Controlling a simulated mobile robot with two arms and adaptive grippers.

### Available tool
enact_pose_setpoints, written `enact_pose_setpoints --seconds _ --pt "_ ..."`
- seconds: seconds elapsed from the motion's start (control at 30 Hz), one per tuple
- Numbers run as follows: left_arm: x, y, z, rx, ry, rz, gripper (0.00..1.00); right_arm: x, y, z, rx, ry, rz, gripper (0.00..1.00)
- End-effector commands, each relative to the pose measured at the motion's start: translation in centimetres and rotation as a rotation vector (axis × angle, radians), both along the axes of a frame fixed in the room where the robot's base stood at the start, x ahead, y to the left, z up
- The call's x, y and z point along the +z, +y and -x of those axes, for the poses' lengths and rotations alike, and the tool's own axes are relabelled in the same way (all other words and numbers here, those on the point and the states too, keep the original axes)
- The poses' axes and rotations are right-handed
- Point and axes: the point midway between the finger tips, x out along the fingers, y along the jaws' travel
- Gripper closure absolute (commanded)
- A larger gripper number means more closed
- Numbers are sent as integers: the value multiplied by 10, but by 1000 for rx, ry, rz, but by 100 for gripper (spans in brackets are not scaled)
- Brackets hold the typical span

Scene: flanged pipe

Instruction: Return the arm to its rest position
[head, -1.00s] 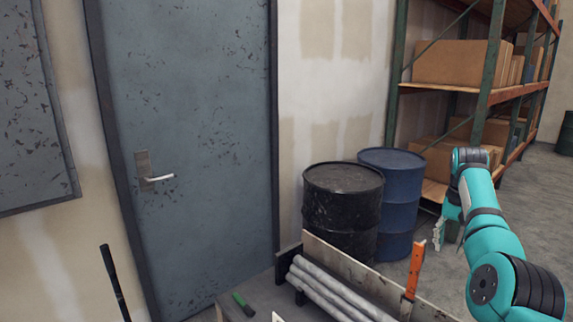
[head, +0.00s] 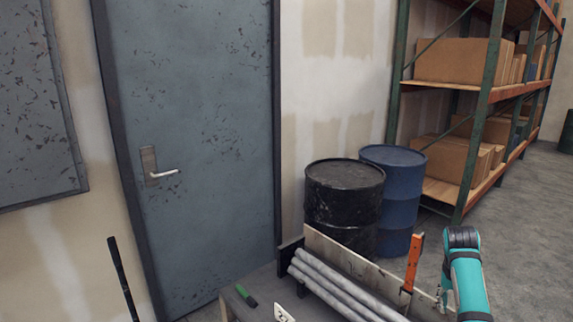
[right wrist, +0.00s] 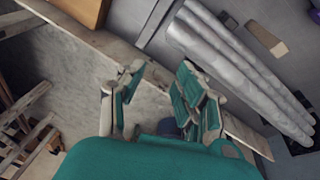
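My right arm comes in at the lower right of the head view. Its gripper (head: 443,293) shows there only as a small pale part beside the turquoise wrist, near the end of the workbench. In the right wrist view my right gripper (right wrist: 160,78) has its two turquoise-and-grey fingers spread apart, with nothing between them. Grey pipes (right wrist: 240,75) lie to the right of the fingers, apart from them. The same pipes (head: 338,286) lie side by side on the bench in the head view. My left gripper is in neither view.
The workbench (head: 262,283) has an upright back board (head: 345,262), an orange upright piece (head: 412,265) and a green-handled tool (head: 246,296). Behind stand a black drum (head: 343,200), a blue drum (head: 400,190) and shelving with boxes (head: 458,62). Open floor (head: 525,230) lies at right.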

Motion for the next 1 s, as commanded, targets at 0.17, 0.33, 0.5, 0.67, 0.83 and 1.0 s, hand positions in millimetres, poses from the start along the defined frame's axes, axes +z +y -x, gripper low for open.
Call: enact_pose_setpoints --seconds 0.17,0.33,0.5,0.67,0.83,1.0 --pt "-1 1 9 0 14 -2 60 -76 25 65 150 -1 81 66" --pt "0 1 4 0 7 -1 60 -123 71 143 337 -17 104 66" --pt "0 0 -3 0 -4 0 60 -139 123 224 508 -41 68 66" --pt "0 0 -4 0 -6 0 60 -136 157 276 605 -63 24 66" --pt "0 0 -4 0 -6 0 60 -126 183 317 674 -84 -23 66" --pt "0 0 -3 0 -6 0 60 -113 202 348 722 -101 -65 66"
